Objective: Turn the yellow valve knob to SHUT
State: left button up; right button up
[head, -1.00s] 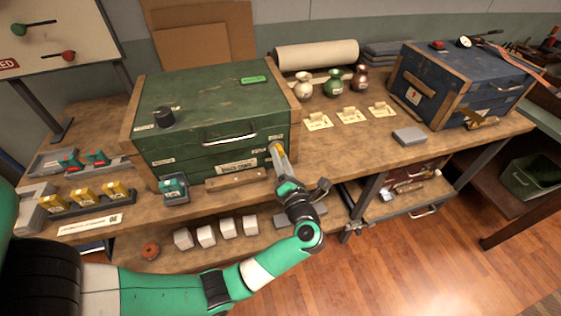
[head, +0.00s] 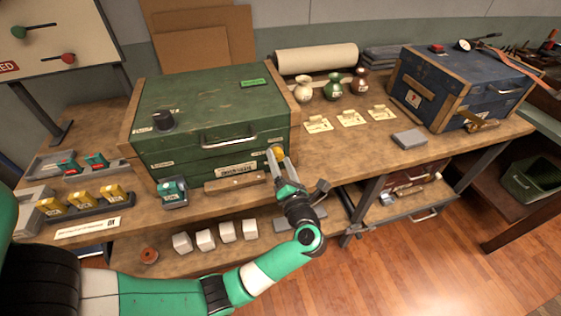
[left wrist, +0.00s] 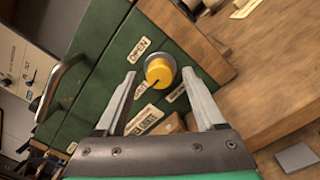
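The yellow valve knob (left wrist: 159,72) is on the front of the green chest (left wrist: 97,20), near its right end. In the left wrist view its dark pointer line points down and left. An OPEN label (left wrist: 139,49) is beside it, and other labels are partly hidden by my fingers. In the head view the knob (head: 278,151) shows just beyond my fingertips. My left gripper (left wrist: 162,82) is open, with its two fingers on either side of the knob and a visible gap around it. My right gripper is not in view.
Three vases (head: 333,86) stand to the right.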

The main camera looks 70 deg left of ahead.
pick_arm(q)
jog(key=s+d+p, duration=0.1)
jog(key=d+p, duration=0.1)
jog(key=d, duration=0.9)
jog(key=shift+s+d+f, duration=0.15)
jog(key=shift+s+d, duration=0.1)
jog(key=shift+s, duration=0.05)
